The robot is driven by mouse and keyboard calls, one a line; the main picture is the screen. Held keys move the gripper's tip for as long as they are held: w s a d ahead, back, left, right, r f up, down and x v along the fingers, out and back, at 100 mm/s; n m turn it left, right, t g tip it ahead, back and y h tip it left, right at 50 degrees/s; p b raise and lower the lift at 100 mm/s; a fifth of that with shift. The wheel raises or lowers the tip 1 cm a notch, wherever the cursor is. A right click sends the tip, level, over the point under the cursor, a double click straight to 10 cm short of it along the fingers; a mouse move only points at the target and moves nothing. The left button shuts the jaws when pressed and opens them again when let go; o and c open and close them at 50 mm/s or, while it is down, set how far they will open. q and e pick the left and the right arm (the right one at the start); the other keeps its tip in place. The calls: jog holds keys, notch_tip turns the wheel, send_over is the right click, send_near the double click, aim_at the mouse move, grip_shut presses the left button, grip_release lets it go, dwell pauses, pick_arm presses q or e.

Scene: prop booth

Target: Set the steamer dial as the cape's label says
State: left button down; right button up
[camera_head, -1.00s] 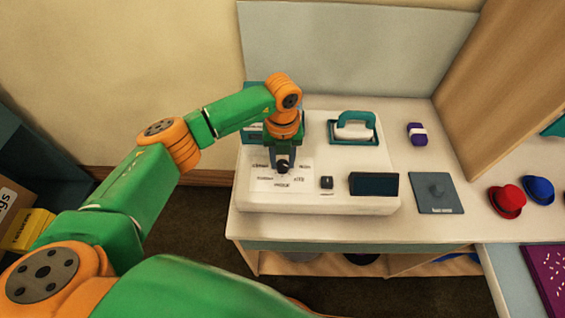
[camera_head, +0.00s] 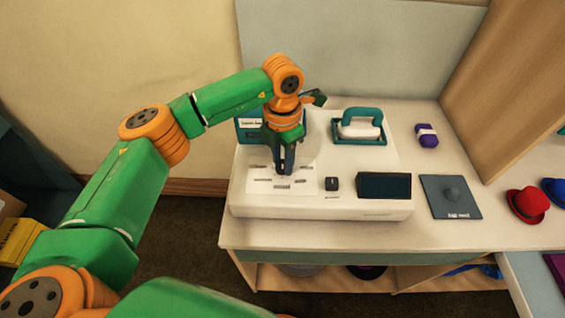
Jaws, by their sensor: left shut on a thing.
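The white steamer (camera_head: 330,207) stands on the counter. Its dial panel (camera_head: 258,184) has several dark printed labels, too small to read here. My left gripper (camera_head: 284,172) points down over this panel and is shut on the dial, which its fingers mostly hide. I cannot tell which setting the dial points to. The cape and its label cannot be made out in this view. My right gripper is not in view.
A teal-handled steamer iron (camera_head: 360,126) rests at the steamer's back. A small black switch (camera_head: 332,184) and a dark screen (camera_head: 384,185) are right of the dial. Further right are a purple roll (camera_head: 427,135), a grey pad (camera_head: 450,198), a red hat (camera_head: 528,204) and a blue hat (camera_head: 555,190).

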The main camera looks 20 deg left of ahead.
aim_at(282, 163)
pick_arm(q)
jog(key=m+b, duration=0.2)
jog(key=m, duration=0.3)
jog(key=shift+f+m, duration=0.1)
jog(key=shift+m, duration=0.2)
jog(key=m, duration=0.4)
jog(key=shift+m+b, duration=0.4)
jog(key=shift+m, duration=0.3)
jog(key=c, duration=0.5)
grip_release()
jog(key=shift+r+b, duration=0.35)
jog(key=shift+r, duration=3.35)
